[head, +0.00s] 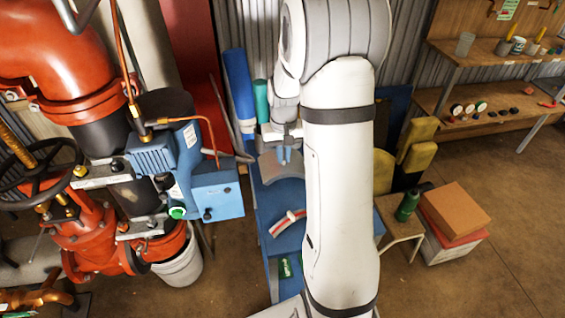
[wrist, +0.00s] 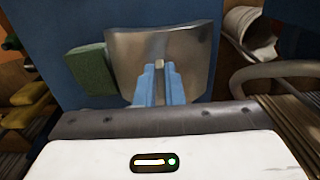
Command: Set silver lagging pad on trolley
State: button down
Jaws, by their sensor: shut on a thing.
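The silver lagging pad (head: 282,168) is a curved grey sheet at the far part of the blue trolley (head: 262,205) in the head view. In the wrist view the pad (wrist: 190,50) fills the middle, in front of the trolley's blue surface (wrist: 55,25). My gripper (head: 284,155) is shut on the pad's near edge, its blue fingertips (wrist: 160,82) close together on it. I cannot tell whether the pad touches the trolley. My arm hides the trolley's right side in the head view.
A red-and-white curved piece (head: 288,222) and a green item (head: 286,268) lie on the trolley. A green block (wrist: 90,68) sits beside the pad. A blue pump unit (head: 190,170) and white bucket (head: 178,268) stand left. Boxes (head: 455,210) stand right.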

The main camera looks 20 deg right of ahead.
aim_at(284, 159)
notch_tip(284, 159, down, 3)
jog(key=shift+f, duration=0.1)
jog(key=c, duration=1.5)
grip_release()
jog(key=shift+c, duration=0.2)
notch_tip(284, 159, up, 12)
jog(key=s+a+r+t, duration=0.1)
jog(key=s+a, duration=0.2)
jog(key=s, duration=0.4)
jog(key=s+a+r+n, duration=0.1)
jog(key=s+a+r, duration=0.1)
jog(key=s+a, duration=0.2)
jog(key=s+a+r+n+t, duration=0.1)
jog(key=s+a, duration=0.3)
jog(key=s, duration=0.5)
jog(key=shift+s+r+t, duration=0.3)
jog(key=shift+s, duration=0.1)
jog(key=shift+a, duration=0.1)
